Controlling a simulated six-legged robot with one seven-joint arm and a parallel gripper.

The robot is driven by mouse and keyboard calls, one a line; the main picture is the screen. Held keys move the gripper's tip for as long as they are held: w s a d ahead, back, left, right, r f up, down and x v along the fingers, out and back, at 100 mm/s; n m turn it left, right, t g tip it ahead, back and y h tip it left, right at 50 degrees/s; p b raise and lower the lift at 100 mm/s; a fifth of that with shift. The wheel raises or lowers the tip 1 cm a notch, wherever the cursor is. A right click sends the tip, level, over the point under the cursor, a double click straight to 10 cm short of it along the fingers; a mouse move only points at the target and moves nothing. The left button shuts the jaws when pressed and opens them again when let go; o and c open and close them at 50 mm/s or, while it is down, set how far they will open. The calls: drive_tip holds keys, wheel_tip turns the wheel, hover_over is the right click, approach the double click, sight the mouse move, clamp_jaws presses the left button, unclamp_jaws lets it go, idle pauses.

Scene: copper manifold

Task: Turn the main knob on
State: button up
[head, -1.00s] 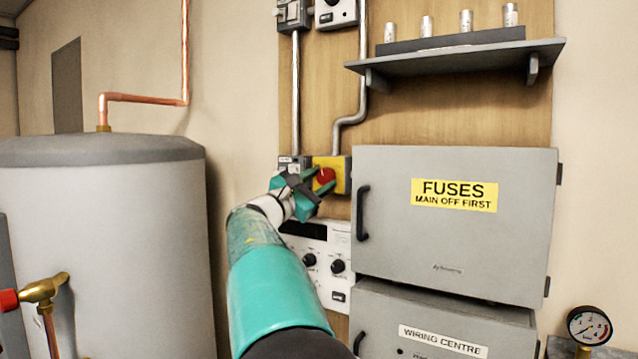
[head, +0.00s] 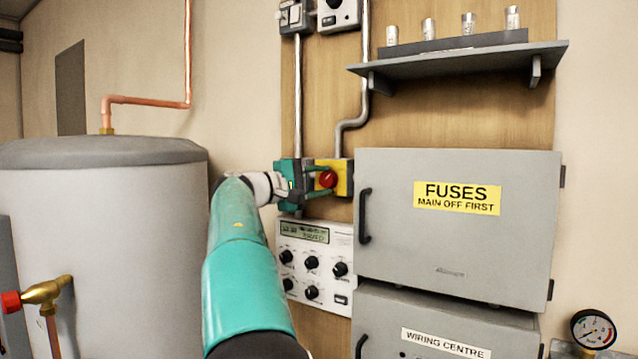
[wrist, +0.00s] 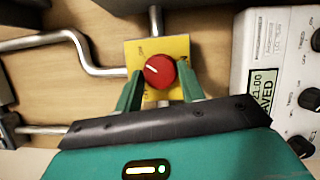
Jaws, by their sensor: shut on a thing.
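The main knob is a round red knob (head: 328,178) on a yellow plate (head: 345,166), mounted on the wooden board left of the fuses cabinet. The knob also shows in the wrist view (wrist: 159,71), with a white pointer line slanted across its face. My gripper (head: 325,181) reaches it from the left, its two green fingers on either side of the knob and shut on it. In the wrist view the fingers flank the knob to left and right.
The grey fuses cabinet (head: 455,245) stands close to the right, with a black handle (head: 363,215). A white control panel (head: 314,262) with black knobs sits below. A shelf (head: 460,60) is above right. A grey tank (head: 100,240) stands left.

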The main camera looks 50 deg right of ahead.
drive_tip(key=shift+r+m+y, duration=0.1)
drive_tip(key=shift+m+y, duration=0.2)
drive_tip(key=shift+m, duration=0.3)
drive_tip(key=shift+s, duration=0.1)
drive_tip(key=o, duration=1)
drive_tip(key=shift+c, duration=0.2)
drive_tip(key=shift+a, duration=0.1)
drive_tip(key=v, duration=1.3)
drive_tip(key=shift+a, duration=0.3)
